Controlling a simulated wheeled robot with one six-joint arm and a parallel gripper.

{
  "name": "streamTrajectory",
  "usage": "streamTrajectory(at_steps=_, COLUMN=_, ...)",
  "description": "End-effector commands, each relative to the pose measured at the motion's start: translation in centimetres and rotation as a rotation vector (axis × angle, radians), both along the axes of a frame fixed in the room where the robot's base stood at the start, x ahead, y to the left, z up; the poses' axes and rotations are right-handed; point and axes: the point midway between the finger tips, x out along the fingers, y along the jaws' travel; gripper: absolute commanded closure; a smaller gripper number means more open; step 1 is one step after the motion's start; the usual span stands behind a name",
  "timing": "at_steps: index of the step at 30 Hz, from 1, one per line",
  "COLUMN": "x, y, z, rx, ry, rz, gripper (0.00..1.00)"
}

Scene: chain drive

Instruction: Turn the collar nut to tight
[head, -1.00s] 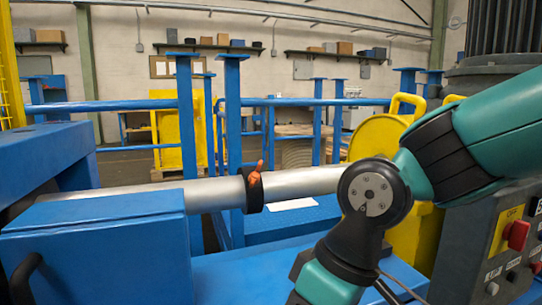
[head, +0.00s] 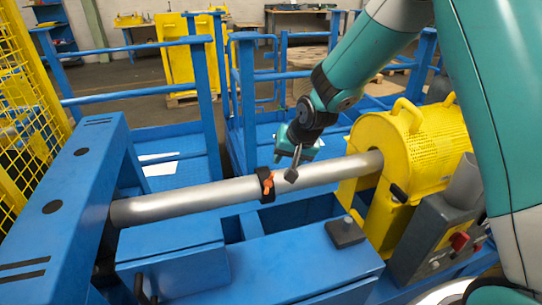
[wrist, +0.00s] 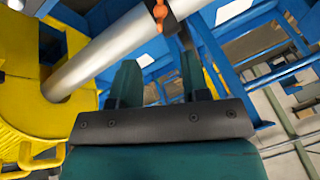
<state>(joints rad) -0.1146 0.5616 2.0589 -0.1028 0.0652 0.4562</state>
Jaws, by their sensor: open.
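The collar nut (head: 266,187) is a black ring with an orange lever, around a long silver shaft (head: 200,201). In the wrist view the collar nut (wrist: 179,8) is at the top edge, partly cut off, with its orange lever (wrist: 160,12) showing. My gripper (head: 298,150) is above and just right of the collar in the head view, apart from it. In the wrist view my gripper (wrist: 159,62) is open, its two teal fingers spread with nothing between them. Any marking for tight cannot be made out.
A yellow perforated guard (head: 430,145) covers the shaft's right end. A blue beam (head: 75,190) stands at its left end. A control box with a red knob (head: 459,241) is at the lower right. Blue railings stand behind. The space above the shaft's left half is clear.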

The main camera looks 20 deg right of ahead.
Motion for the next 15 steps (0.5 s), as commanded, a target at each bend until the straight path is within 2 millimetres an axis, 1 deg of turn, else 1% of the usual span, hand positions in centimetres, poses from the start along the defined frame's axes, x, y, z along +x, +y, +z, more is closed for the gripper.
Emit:
streamTrajectory(at_steps=1, x=0.4, y=-0.2, z=0.9, rx=-0.001, ry=-0.003, rz=-0.014, gripper=0.58)
streamTrajectory(at_steps=2, x=0.6, y=-0.4, z=1.0, rx=-0.002, ry=-0.005, rz=-0.021, gripper=0.58)
streamTrajectory(at_steps=7, x=1.3, y=-0.6, z=0.1, rx=-0.004, ry=-0.011, rz=-0.038, gripper=0.58)
streamTrajectory(at_steps=11, x=2.1, y=-0.3, z=-1.6, rx=-0.003, ry=-0.009, rz=-0.038, gripper=0.58)
streamTrajectory(at_steps=15, x=3.3, y=0.1, z=-4.2, rx=-0.004, ry=-0.008, rz=-0.037, gripper=0.58)
